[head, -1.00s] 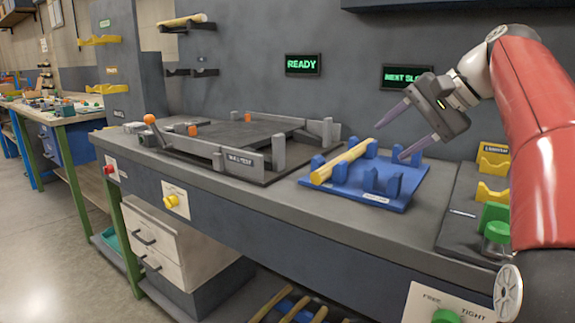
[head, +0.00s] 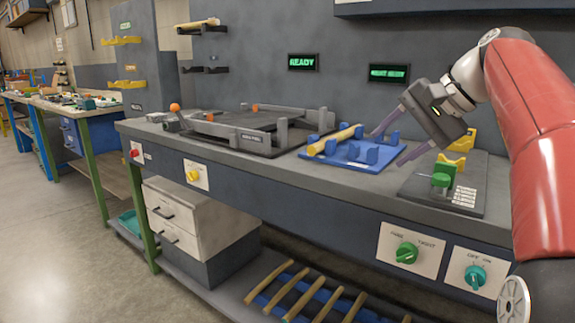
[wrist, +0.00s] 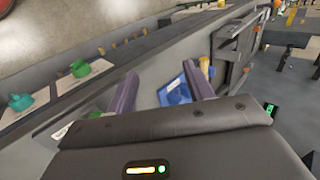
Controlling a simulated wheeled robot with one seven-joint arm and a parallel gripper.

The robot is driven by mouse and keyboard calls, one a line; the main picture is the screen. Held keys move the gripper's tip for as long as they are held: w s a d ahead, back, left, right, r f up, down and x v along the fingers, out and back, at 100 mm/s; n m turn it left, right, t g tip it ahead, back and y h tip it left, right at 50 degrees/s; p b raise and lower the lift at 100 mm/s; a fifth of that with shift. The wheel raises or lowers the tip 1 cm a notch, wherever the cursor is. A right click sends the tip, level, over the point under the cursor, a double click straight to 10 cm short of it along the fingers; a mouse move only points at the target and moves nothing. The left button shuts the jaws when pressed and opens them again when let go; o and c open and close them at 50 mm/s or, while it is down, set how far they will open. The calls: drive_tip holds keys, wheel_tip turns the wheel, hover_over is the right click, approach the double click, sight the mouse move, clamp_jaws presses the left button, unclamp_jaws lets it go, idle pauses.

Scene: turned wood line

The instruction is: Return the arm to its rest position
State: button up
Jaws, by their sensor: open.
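My gripper (head: 392,140) is open and empty, held in the air above the right part of the workbench, with its two purple-grey fingers spread and pointing down and left. In the wrist view the fingers (wrist: 162,92) are apart with nothing between them but the bench behind. My arm is red and reaches in from the right. A blue cradle tray (head: 352,158) with a light wooden rod (head: 337,138) lying in it sits on the bench, left of the gripper and apart from it. The tray also shows in the wrist view (wrist: 174,93).
A grey fixture (head: 244,137) with orange knobs stands left of the tray. A dark plate with a green clamp (head: 441,179) and yellow cradles (head: 456,150) is at the right. Drawers (head: 178,223) and a rack of rods (head: 300,297) are below. Floor at the left is clear.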

drive_tip(key=s+a+f+n+h, duration=0.2)
drive_tip(key=s+f+n+h, duration=0.1)
drive_tip(key=s+f, duration=0.8)
drive_tip(key=s+a+f+n+h, duration=0.2)
drive_tip(key=s+f+n+h, duration=0.1)
drive_tip(key=s+f, duration=0.9)
wheel_tip(320, 180, down, 6)
drive_tip(key=shift+s+r+n+h, duration=0.25)
drive_tip(key=shift+n+h, duration=0.15)
drive_tip(key=shift+n, duration=0.2)
